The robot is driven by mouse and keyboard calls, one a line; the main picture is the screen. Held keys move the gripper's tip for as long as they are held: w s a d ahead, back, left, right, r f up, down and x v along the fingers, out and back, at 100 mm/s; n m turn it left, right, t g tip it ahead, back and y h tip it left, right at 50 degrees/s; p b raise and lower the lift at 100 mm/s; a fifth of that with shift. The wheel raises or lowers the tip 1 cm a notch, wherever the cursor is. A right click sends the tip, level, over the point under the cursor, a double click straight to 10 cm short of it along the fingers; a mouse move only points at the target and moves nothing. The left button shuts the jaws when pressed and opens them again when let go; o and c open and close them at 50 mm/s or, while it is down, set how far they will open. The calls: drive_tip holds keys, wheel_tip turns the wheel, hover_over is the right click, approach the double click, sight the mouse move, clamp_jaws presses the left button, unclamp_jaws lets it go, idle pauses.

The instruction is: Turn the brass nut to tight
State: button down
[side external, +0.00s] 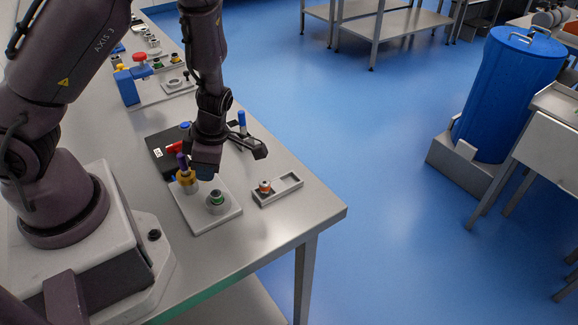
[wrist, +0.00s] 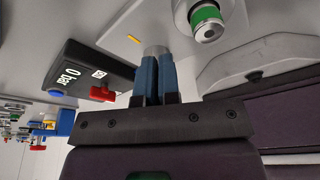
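The brass nut (side external: 187,176) sits on a grey post on a light grey plate (side external: 213,220), with a purple stem standing up at it. My gripper (side external: 206,174) is low over the plate, just right of the nut in the side view. In the wrist view, the blue fingers of my gripper (wrist: 156,62) are close together at a grey post (wrist: 155,50), and no brass shows there. Whether the fingers touch or hold the nut is hidden. A black gauge box (wrist: 95,68) with a red handle (wrist: 102,94) reads "0 bar" in the wrist view.
A green-ringed fitting (side external: 216,197) stands on the same plate, near my gripper. A small grey tray (side external: 283,192) with an orange-and-white piece lies to the right. A blue block (side external: 126,88) and other fixtures stand farther back. The bench's front right corner is clear.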

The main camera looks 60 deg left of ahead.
wheel_tip(320, 180, up, 5)
drive_tip(key=shift+w+a+r, duration=0.1)
drive_tip(key=shift+r, duration=0.1)
drive_tip(key=shift+a+r, duration=0.1)
